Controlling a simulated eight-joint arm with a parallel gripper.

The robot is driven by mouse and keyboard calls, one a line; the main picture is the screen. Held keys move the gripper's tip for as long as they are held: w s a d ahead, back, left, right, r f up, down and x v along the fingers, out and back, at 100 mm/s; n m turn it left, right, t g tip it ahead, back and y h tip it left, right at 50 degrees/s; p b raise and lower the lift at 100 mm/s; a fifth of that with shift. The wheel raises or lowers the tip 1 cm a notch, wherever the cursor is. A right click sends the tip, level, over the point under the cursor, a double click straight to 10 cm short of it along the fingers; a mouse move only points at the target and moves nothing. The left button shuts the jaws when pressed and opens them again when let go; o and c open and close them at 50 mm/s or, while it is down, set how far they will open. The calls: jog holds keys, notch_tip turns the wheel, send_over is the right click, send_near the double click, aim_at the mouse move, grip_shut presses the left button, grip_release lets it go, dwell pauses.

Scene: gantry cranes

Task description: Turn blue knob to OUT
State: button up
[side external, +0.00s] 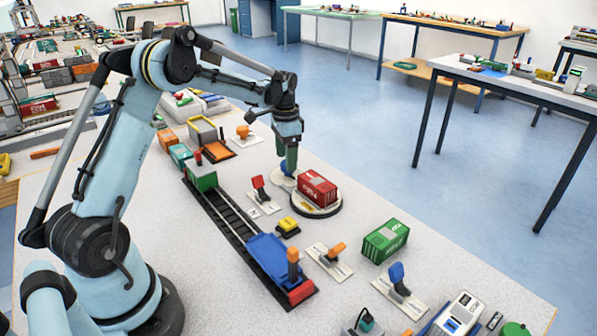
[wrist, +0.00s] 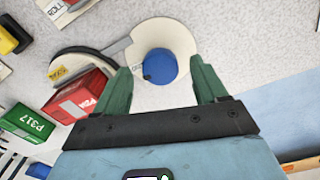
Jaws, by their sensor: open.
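The blue knob (wrist: 160,66) is a round blue cap on a white round dial (wrist: 178,32) in the wrist view. A small dark mark shows near its lower left edge. A label beside it is partly visible and too small to read. My gripper (wrist: 160,72) is open, with one green finger to the left and one to the right of the knob. Whether the fingers touch it I cannot tell. In the side view, my gripper (side external: 290,168) points down over the white dial (side external: 278,184) and largely hides the knob.
A red container (side external: 318,186) stands on a dark-rimmed turntable (side external: 318,210) close beside the gripper. A red lever (side external: 260,187), an orange lever (side external: 334,250), a blue lever (side external: 397,277), a yellow button (side external: 288,224) and a green container (side external: 386,240) stand nearby. A rail track (side external: 228,222) runs nearer my base.

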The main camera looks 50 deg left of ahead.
notch_tip(320, 180, up, 11)
jog(key=shift+f, duration=0.2)
dwell(0.4)
jog(key=s+d+r+n+t, duration=0.1)
jog(key=s+d+r+t, duration=0.1)
jog(key=s+d, duration=0.3)
jog(key=s+d+r+n+t, duration=0.1)
jog(key=s+d+r+t, duration=0.1)
jog(key=d, duration=0.5)
jog(key=s+d+f+n+t, duration=0.1)
jog(key=s+d+f+t, duration=0.2)
jog(key=s+d+f, duration=0.2)
jog(key=s+d, duration=0.3)
jog(key=s, duration=0.2)
jog(key=shift+d, duration=0.1)
